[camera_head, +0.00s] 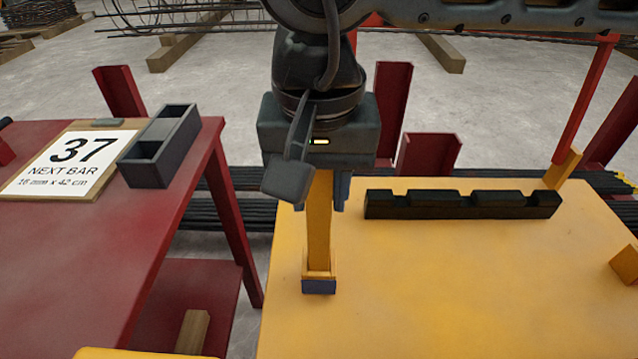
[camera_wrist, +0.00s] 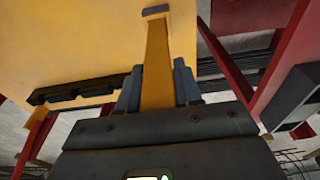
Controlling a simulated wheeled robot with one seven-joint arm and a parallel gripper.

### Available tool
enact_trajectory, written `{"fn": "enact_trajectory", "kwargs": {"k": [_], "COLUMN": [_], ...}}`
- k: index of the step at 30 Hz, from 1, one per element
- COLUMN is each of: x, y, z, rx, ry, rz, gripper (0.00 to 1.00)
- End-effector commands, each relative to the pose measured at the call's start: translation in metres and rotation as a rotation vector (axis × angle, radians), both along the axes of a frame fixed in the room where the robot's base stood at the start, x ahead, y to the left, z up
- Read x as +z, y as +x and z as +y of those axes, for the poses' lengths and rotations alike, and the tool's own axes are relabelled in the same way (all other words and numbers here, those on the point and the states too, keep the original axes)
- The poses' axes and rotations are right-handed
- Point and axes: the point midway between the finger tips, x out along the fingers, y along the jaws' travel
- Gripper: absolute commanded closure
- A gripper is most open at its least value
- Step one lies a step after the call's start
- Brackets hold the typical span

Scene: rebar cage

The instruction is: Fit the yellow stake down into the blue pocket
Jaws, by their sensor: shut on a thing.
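The yellow stake (camera_head: 318,225) stands roughly upright under my gripper (camera_head: 325,195). My gripper is shut on its upper part, with a blue-grey finger on each side of it in the wrist view (camera_wrist: 157,85). The stake also shows in the wrist view (camera_wrist: 157,65). The blue pocket (camera_head: 318,287) is a small block on the yellow tabletop, at the stake's lower end. It also shows at the stake's far end in the wrist view (camera_wrist: 155,10). The stake's foot meets the pocket, with yellowish edges around it; I cannot tell how deep it sits.
A black notched bar (camera_head: 462,205) lies on the yellow tabletop (camera_head: 430,290), right of the stake. A red post (camera_head: 588,100) stands in a yellow holder (camera_head: 563,168) at the back right. A red table (camera_head: 150,225) on the left holds a grey tray (camera_head: 160,148) and a sign (camera_head: 65,165).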

Motion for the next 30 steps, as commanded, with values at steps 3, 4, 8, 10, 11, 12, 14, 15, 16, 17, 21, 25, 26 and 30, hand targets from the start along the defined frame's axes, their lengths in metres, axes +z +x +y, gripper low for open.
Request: {"fn": "enact_trajectory", "kwargs": {"k": [3,4,8,10,11,12,14,15,16,17,21,25,26,30], "x": [-0.003,-0.004,-0.007,-0.008,-0.009,-0.010,-0.011,-0.012,-0.013,-0.013,-0.016,-0.019,-0.020,-0.023], "y": [0.000,0.000,0.000,0.000,0.000,0.000,0.000,0.000,0.000,0.000,0.000,0.000,0.000,0.000], "z": [0.000,0.000,0.000,0.000,0.000,0.000,0.000,0.000,0.000,0.000,0.000,0.000,0.000,0.000], "rx": [0.000,0.000,0.000,0.000,0.000,0.000,0.000,0.000,0.000,0.000,0.000,0.000,0.000,0.000], "ry": [0.000,0.000,0.000,0.000,0.000,0.000,0.000,0.000,0.000,0.000,0.001,0.001,0.001,0.001], "rz": [-0.001,-0.001,-0.001,-0.001,-0.001,-0.001,-0.001,-0.001,-0.001,-0.001,-0.001,-0.001,-0.001,-0.001], "gripper": [1.00,1.00,1.00,1.00,1.00,1.00,1.00,1.00,1.00,1.00,1.00,1.00,1.00,1.00]}}
